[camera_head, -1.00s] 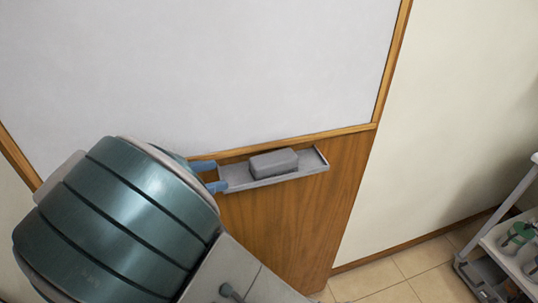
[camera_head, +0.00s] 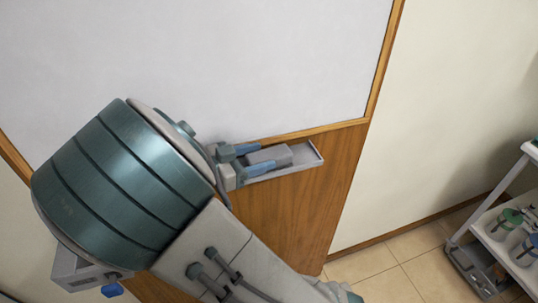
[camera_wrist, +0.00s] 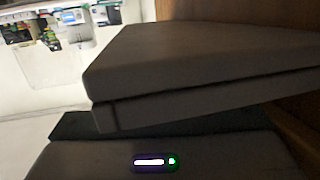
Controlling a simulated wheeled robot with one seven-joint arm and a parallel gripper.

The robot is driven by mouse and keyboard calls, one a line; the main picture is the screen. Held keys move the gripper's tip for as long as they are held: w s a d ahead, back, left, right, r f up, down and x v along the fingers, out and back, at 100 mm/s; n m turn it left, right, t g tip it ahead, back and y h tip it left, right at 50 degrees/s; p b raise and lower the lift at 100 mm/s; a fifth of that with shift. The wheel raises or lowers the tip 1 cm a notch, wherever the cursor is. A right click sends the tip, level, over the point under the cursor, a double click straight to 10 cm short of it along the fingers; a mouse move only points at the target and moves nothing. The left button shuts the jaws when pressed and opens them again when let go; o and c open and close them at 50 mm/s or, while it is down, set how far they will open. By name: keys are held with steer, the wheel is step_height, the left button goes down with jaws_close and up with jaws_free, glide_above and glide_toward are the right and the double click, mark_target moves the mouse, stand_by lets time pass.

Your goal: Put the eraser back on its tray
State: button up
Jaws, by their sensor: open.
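The grey eraser (camera_head: 272,155) lies in the grey tray (camera_head: 312,158) under the whiteboard. My gripper (camera_head: 257,158) is open at the tray's left part. One blue finger is on the board side of the eraser's left end and the other is on the near side. I cannot tell whether either finger touches it. In the wrist view a large dark grey block, seemingly the eraser (camera_wrist: 195,60), fills the middle close to the camera. The tray's left end is hidden behind my gripper.
The whiteboard (camera_head: 250,60) with its wooden frame stands right behind the tray. A wood panel (camera_head: 290,215) is below. A trolley (camera_head: 500,230) with green and blue items stands at the far right, with clear tiled floor before it.

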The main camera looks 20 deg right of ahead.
steer(key=shift+d+f, duration=0.1)
steer(key=shift+d, duration=0.3)
steer(key=shift+c, duration=0.3)
steer(key=shift+w, duration=0.1)
steer(key=c, duration=0.8)
steer(key=shift+o, duration=0.2)
